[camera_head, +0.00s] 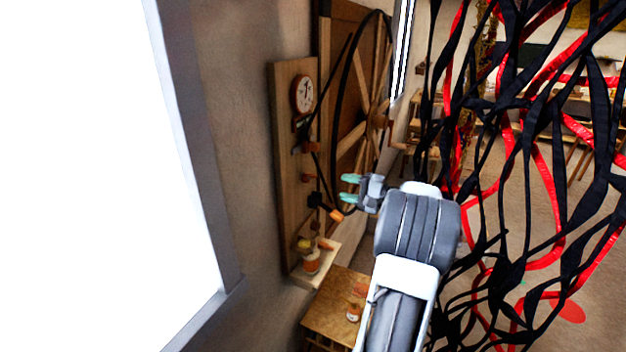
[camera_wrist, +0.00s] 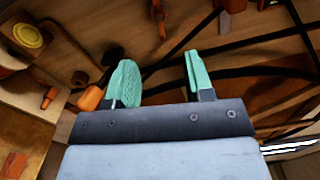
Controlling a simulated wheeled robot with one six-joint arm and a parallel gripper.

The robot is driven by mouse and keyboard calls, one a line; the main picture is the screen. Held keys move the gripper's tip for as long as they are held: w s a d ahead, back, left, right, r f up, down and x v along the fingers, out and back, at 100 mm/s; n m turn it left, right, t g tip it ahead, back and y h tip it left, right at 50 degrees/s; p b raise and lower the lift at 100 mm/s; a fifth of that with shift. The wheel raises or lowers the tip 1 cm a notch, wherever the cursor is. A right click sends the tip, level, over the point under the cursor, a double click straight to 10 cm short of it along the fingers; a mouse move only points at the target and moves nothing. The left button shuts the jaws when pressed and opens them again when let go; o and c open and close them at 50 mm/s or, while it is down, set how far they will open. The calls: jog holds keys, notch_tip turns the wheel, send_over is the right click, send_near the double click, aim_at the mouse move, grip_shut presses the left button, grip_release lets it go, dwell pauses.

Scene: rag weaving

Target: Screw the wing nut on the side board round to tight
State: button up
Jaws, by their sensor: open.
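The wooden side board (camera_head: 283,150) stands upright against the wall, left of my gripper. It carries a round dial (camera_head: 303,95), small orange fittings (camera_head: 310,148) below it, and a black knob with an orange handle (camera_head: 328,208). I cannot tell for certain which fitting is the wing nut. My gripper (camera_head: 349,188), with green fingertips, is open and empty, a little right of the board's fittings. An orange handle (camera_wrist: 90,98) lies just left of the left finger.
A large spoked wheel (camera_head: 372,95) stands behind the board. A small shelf (camera_head: 322,262) at the board's foot holds a jar (camera_head: 309,260) with a yellow top. A wooden table (camera_head: 330,310) stands below. Black and red rag strips (camera_head: 540,130) hang close on the right.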

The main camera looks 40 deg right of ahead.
aim_at(308, 178)
jog(key=p+x, duration=0.2)
jog(key=x, duration=0.9)
jog(key=shift+a, duration=0.1)
grip_shut()
